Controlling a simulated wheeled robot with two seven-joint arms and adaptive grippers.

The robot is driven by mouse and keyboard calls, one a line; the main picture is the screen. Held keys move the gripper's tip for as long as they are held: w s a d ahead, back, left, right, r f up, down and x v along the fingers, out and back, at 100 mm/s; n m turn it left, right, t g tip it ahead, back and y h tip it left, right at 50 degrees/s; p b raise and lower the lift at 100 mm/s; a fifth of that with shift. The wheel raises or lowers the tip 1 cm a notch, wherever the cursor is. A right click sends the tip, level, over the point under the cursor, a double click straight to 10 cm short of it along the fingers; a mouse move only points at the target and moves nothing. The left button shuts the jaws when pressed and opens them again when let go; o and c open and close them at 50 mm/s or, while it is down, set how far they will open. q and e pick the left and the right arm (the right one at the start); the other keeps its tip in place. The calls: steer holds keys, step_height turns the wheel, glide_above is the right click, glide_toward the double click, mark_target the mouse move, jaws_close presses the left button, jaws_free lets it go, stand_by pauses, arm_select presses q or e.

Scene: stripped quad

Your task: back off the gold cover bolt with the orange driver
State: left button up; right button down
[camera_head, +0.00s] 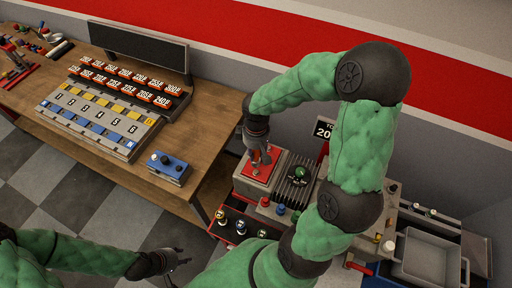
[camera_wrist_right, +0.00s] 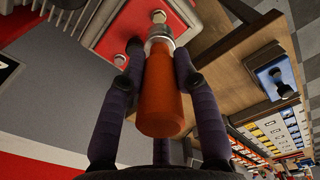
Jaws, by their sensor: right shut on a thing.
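My right gripper (camera_head: 262,158) is over the red cover plate (camera_head: 250,174) on the grey machine in the head view. In the right wrist view, my right gripper (camera_wrist_right: 160,75) is shut on the orange driver (camera_wrist_right: 163,98). The driver's metal end points at the red cover (camera_wrist_right: 112,14); I cannot tell whether its tip touches a bolt. I cannot make out which bolt is gold. My left gripper (camera_head: 168,264) is at the bottom left, empty, its fingers apart.
A wooden bench (camera_head: 205,110) on the left holds a monitor (camera_head: 138,50), rows of red labelled boxes (camera_head: 125,83), a numbered tray (camera_head: 95,118) and a blue control box (camera_head: 168,167). A green-knobbed finned unit (camera_head: 296,180) adjoins the red cover. A grey bin (camera_head: 425,258) stands right.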

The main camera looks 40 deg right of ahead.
mark_target(256, 159)
steer(key=shift+w+d+f, duration=0.2)
steer(key=shift+w+f, duration=0.05)
steer(key=shift+w, duration=0.05)
steer(key=shift+s+a+f+b, duration=0.15)
steer(key=shift+f+b, duration=0.3)
steer(key=shift+b, duration=0.25)
step_height(256, 159, down, 4)
steer(key=b, duration=0.3)
steer(key=shift+f+b, duration=0.1)
steer(key=shift+b, duration=0.2)
steer(key=shift+f+m+b, duration=0.25)
steer(key=shift+m+b, duration=0.3)
steer(key=shift+m, duration=0.05)
steer(key=shift+r+m+b, duration=0.15)
steer(key=shift+m+b, duration=0.25)
steer(key=shift+m, duration=0.3)
steer(key=shift+m+b, duration=0.55)
steer(key=shift+m, duration=0.55)
